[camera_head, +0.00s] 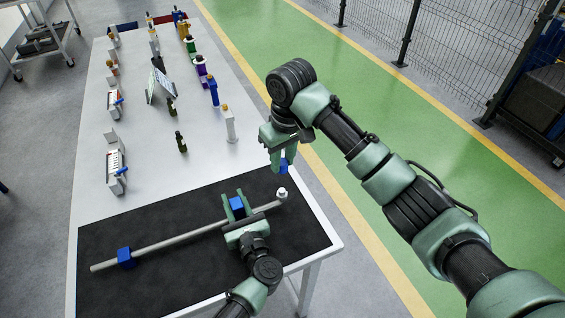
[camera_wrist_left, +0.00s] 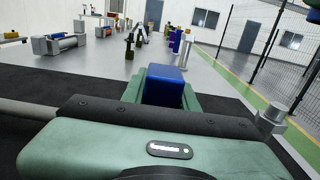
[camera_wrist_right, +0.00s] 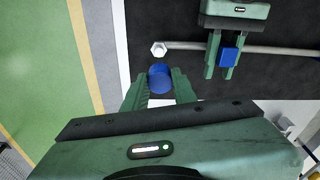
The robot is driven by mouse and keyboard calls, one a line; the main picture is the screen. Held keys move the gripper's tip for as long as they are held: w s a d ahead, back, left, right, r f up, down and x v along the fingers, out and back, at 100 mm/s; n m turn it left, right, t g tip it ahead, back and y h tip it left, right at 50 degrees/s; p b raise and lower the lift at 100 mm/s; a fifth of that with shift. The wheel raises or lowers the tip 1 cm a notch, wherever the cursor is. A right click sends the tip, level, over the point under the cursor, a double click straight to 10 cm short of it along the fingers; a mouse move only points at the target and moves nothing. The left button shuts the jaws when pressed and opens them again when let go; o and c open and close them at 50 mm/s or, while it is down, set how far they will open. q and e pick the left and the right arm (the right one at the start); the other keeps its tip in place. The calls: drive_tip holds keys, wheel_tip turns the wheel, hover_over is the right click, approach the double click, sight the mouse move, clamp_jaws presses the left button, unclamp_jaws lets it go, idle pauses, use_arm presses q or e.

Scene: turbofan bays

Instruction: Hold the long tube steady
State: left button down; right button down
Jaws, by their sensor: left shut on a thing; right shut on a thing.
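The long grey tube (camera_head: 180,239) lies slantwise over the black mat, with a pale hex fitting (camera_head: 282,194) at its right end. The fitting also shows in the right wrist view (camera_wrist_right: 159,48). A blue block (camera_head: 126,258) sits around the tube near its left end. My left gripper (camera_head: 236,207) is shut on a second blue block (camera_wrist_left: 165,86) on the tube, near the fitting. My right gripper (camera_head: 280,162) is shut on a blue round piece (camera_wrist_right: 160,78), held apart from the fitting and beyond it in the head view.
The black mat (camera_head: 150,220) covers the near end of the white table (camera_head: 150,190). Small bottles, devices with white bodies (camera_head: 115,167) and a tablet stand (camera_head: 159,87) are farther back. The green floor lane (camera_head: 350,120) and a mesh fence lie to the right.

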use_arm(q)
drive_tip(key=c, duration=1)
unclamp_jaws()
drive_tip(key=shift+s, duration=0.1)
drive_tip(key=v, duration=1.2)
